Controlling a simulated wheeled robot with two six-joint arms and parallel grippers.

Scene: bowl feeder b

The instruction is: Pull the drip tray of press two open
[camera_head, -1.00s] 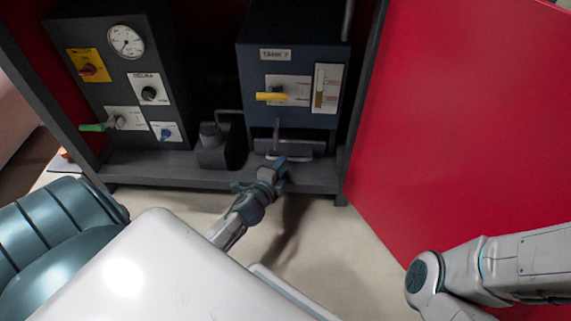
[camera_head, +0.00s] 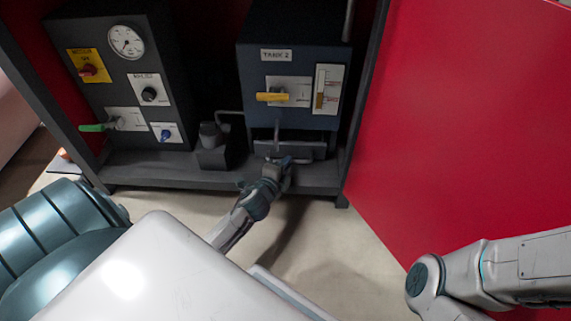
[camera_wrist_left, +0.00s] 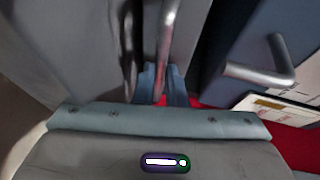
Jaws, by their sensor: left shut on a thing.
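The drip tray (camera_head: 303,150) is a low dark grey tray under the blue-grey box labelled TANK 2 (camera_head: 285,54); no label reading press two is legible. My left gripper (camera_head: 285,163) is at the tray's front, its blue fingers low against it. In the left wrist view the fingers (camera_wrist_left: 161,86) are shut on a metal bar handle (camera_wrist_left: 167,50), which runs up between them. The exact contact is partly hidden by the gripper. My right forearm shows at lower right in the head view, but its gripper is out of frame.
A yellow lever (camera_head: 272,97) sits on the tank's front. A dark unit with a gauge (camera_head: 126,42) and green lever (camera_head: 92,127) stands left, with a small black device (camera_head: 212,150) between. A red panel (camera_head: 460,120) bounds the right. The floor (camera_head: 320,235) before the shelf is clear.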

